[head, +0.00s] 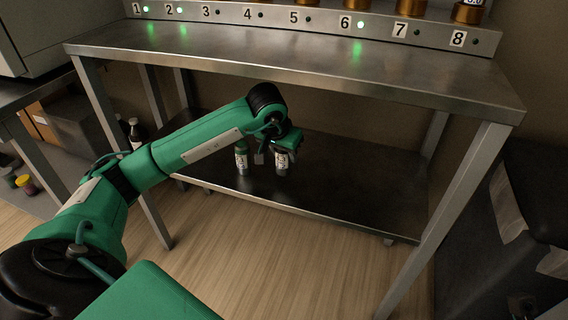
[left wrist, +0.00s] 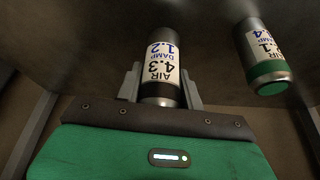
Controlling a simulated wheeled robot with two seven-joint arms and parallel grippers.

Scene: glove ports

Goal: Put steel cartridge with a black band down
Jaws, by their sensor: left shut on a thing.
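The steel cartridge with a black band (left wrist: 161,68) is upright between the two fingers of my left gripper (left wrist: 160,88), which is shut on it. Its white label reads AIR 4.3, DAMP 1.2, and the black band is at the end nearest the gripper body. In the head view the cartridge (head: 282,161) is over the lower shelf (head: 340,197), under the steel bench top. I cannot tell whether its base touches the shelf. My left gripper (head: 284,147) partly covers it there. My right gripper is not in view.
A steel cartridge with a green band (head: 241,161) stands on the lower shelf just left of the held one; it also shows in the left wrist view (left wrist: 264,60). The bench top (head: 300,70) is above my forearm. The shelf's right side is clear.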

